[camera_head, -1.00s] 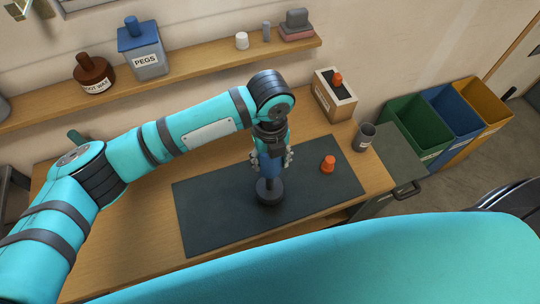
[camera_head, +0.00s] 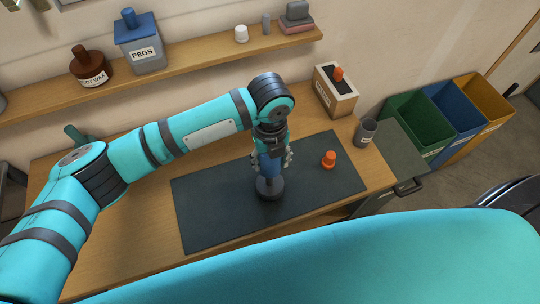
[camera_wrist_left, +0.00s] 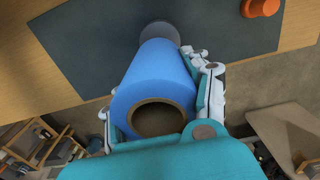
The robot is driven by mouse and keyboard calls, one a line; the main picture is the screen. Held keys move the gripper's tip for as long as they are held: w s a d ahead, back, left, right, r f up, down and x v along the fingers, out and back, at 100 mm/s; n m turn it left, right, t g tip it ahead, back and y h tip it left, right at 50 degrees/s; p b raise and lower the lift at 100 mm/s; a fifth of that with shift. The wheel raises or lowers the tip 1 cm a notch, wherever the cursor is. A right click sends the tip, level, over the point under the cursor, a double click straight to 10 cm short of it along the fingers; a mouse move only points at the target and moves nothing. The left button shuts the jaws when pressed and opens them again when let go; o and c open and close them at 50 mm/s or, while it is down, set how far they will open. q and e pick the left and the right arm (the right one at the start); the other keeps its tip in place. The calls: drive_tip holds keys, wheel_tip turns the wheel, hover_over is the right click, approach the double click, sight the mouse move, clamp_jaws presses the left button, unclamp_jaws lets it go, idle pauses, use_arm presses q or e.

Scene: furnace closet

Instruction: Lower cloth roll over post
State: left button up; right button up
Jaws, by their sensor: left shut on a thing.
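My left gripper (camera_head: 272,161) is shut on an upright blue cloth roll (camera_head: 270,170), above the dark mat (camera_head: 215,205). The roll (camera_wrist_left: 160,80) also shows in the left wrist view between the fingers, with its hollow brown core facing the camera. A dark round base (camera_head: 270,188) stands on the mat directly below the roll. It shows as a grey disc (camera_wrist_left: 163,32) at the roll's far end. The post itself is hidden, apparently by the roll and gripper; I cannot tell whether the roll touches the base. My right gripper is not in view.
An orange peg-like piece (camera_head: 328,159) stands on the mat to the right. A grey cup (camera_head: 366,132) and a labelled box (camera_head: 335,92) are farther right. A wall shelf (camera_head: 205,63) runs behind the bench. The mat's left part is clear.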

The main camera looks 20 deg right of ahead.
use_arm(q)
drive_tip(key=shift+f+b, duration=2.4)
drive_tip(key=shift+f, duration=1.7)
drive_tip(key=shift+r, duration=0.1)
drive_tip(key=shift+r+p, duration=3.8)
drive_tip(key=shift+r, duration=3.1)
drive_tip(key=shift+s, duration=0.1)
